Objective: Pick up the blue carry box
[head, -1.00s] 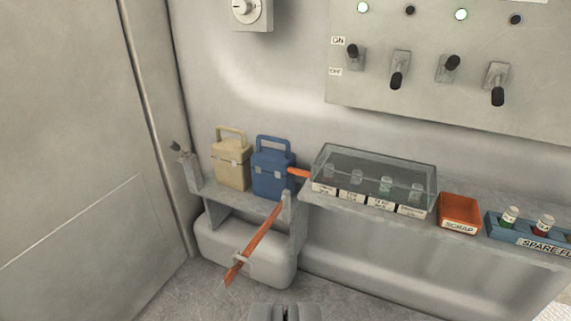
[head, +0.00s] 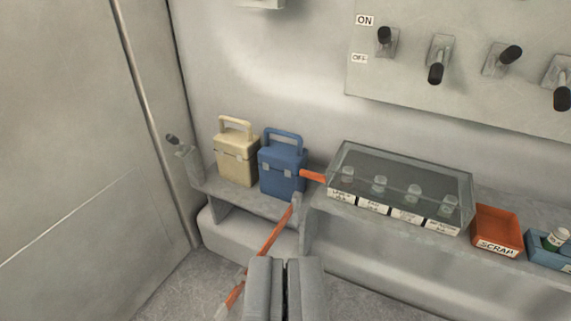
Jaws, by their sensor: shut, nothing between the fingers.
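The blue carry box (head: 283,172) stands upright on a low grey shelf, with its blue handle raised on top. It is right of a cream carry box (head: 236,160) of similar shape. My gripper (head: 285,262) is at the bottom middle of the view, its two grey fingers together with nothing between them. It is apart from the blue box and appears below and in front of it.
An orange-red bar (head: 262,250) slants down in front of the shelf, close by my gripper. A clear-covered case (head: 400,185) stands right of the blue box, then an orange scrap tray (head: 497,230). A panel with switches (head: 440,55) is above.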

